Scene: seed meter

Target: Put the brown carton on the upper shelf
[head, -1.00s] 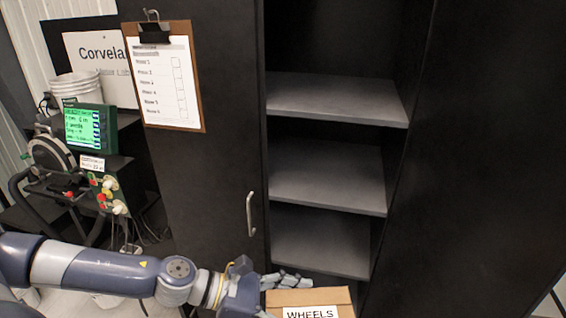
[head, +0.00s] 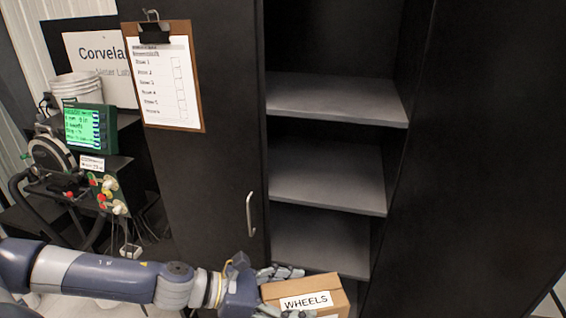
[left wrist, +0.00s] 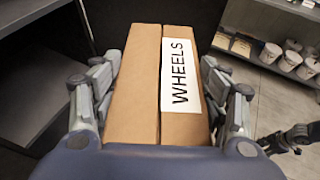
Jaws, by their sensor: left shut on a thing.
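The brown carton (head: 309,291) has a white label reading WHEELS and is at the bottom of the head view, in front of the cabinet. My left gripper (head: 272,292) is shut on it, with fingers along both sides. In the left wrist view the carton (left wrist: 145,85) fills the middle between the fingers of my left gripper (left wrist: 158,95). The black cabinet has an open bay with grey shelves: a top one (head: 335,98), a middle one (head: 328,180) and a lower one (head: 318,243). The visible shelves are empty. The carton is below and in front of the lower one.
A closed cabinet door with a handle (head: 250,214) and a clipboard (head: 170,85) is left of the bay. A machine with a green screen (head: 85,127) stands further left. The left wrist view also shows a rack with several tubs (left wrist: 290,55) at right.

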